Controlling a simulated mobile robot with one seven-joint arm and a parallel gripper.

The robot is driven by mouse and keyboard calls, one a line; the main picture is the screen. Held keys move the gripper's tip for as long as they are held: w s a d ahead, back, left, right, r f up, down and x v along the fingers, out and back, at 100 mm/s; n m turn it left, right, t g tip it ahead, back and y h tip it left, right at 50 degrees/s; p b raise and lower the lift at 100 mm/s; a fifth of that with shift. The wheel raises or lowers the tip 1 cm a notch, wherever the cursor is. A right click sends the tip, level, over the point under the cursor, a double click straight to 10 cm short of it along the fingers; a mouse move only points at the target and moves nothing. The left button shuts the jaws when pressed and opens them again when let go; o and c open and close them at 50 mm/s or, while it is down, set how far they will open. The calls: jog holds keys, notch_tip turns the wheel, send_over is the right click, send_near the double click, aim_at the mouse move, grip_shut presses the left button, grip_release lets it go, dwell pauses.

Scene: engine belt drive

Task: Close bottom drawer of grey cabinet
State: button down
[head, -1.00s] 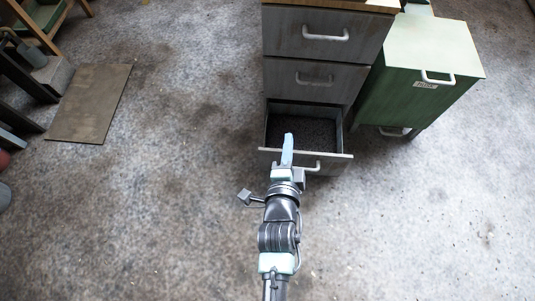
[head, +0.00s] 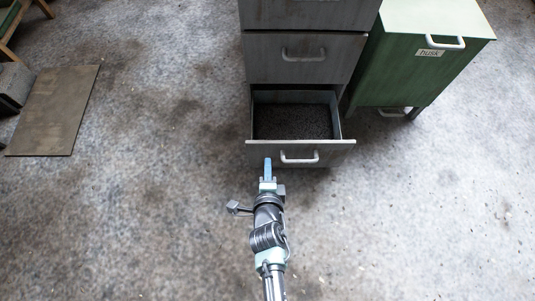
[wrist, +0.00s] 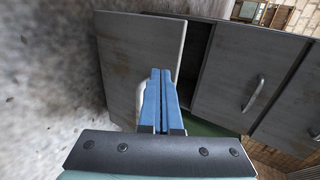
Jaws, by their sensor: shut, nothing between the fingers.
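The grey cabinet (head: 300,60) stands ahead of me, with its bottom drawer (head: 325,153) pulled out. The drawer's inside shows a dark, speckled floor and no objects. A white handle (head: 299,157) sits on the drawer front. My gripper (head: 267,163) is shut and empty, its blue fingers in front of the drawer face, left of the handle. In the wrist view my shut fingers (wrist: 160,85) overlap the drawer front (wrist: 135,55) and partly hide its handle; I cannot tell whether they touch it.
A green cabinet (head: 400,65) with white handles stands close to the right of the grey one. A flat brown board (head: 55,110) lies on the floor at left. The speckled grey floor around the drawer is clear.

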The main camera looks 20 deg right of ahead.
aim_at(267, 145)
jog(key=shift+w+d+f, duration=0.1)
jog(key=shift+w+d, duration=0.1)
jog(key=shift+w, duration=0.5)
jog(key=shift+w+d+r, duration=0.1)
jog(key=shift+w+d, duration=0.1)
jog(key=shift+w, duration=0.55)
jog(key=shift+w+d+f, duration=0.1)
jog(key=shift+w+d, duration=0.1)
jog(key=shift+w, duration=0.5)
